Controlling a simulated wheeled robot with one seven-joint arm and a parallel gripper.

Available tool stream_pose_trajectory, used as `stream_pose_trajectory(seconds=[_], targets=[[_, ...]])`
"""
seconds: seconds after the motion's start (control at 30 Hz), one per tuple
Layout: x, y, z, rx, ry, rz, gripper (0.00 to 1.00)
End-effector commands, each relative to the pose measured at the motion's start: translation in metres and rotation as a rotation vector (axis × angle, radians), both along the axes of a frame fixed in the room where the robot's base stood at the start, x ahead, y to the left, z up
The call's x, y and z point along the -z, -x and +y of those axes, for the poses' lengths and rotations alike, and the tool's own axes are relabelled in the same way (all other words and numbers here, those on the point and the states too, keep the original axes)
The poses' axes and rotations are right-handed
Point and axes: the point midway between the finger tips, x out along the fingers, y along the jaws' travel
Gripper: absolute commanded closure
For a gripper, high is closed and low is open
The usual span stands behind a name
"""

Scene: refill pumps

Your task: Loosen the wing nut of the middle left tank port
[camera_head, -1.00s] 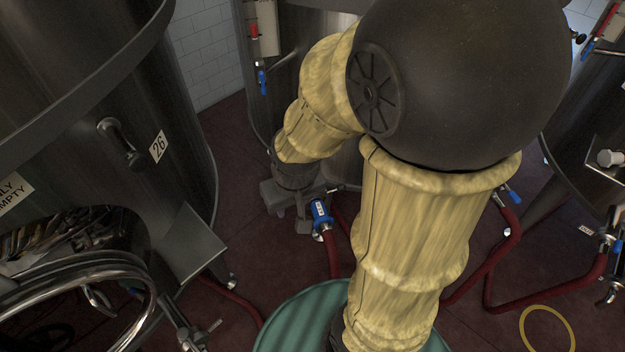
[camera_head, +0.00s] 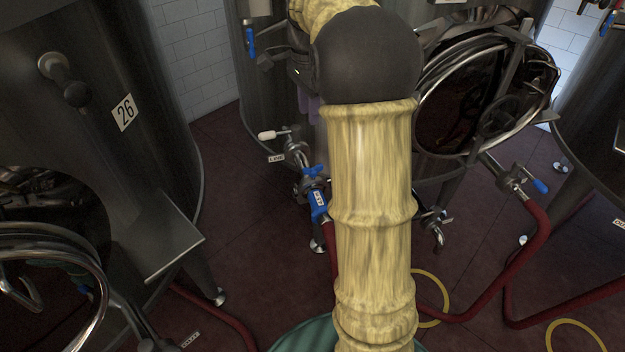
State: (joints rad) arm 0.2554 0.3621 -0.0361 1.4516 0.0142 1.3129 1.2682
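The middle tank (camera_head: 270,100) stands behind my arm. Its left port (camera_head: 297,150) is low on the front, with a metal clamp fitting and a small white-ended lever (camera_head: 267,135). A blue valve handle (camera_head: 313,171) and a blue labelled coupling (camera_head: 318,205) sit just below, with a red hose hanging from them. The wing nut is too small to pick out on the fitting. My gripper (camera_head: 277,59) shows only as a dark grey part beside my black arm joint, above and apart from the port. Its fingers are not clearly visible, and my arm hides part of the tank.
Tank 26 (camera_head: 120,180) stands at left with an open round hatch. The middle tank's hatch (camera_head: 480,95) and right valve (camera_head: 518,178) are right of my arm. Red hoses (camera_head: 500,268) and yellow rings (camera_head: 576,336) lie on the dark red floor. Open floor shows at left centre.

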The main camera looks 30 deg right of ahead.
Motion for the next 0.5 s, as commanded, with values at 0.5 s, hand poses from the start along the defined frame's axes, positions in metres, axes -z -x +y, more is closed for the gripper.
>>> stream_pose_trajectory(seconds=[0.5], targets=[[0.0004, -0.0046, -0.012, 0.124, -0.005, 0.016, 0.67]])
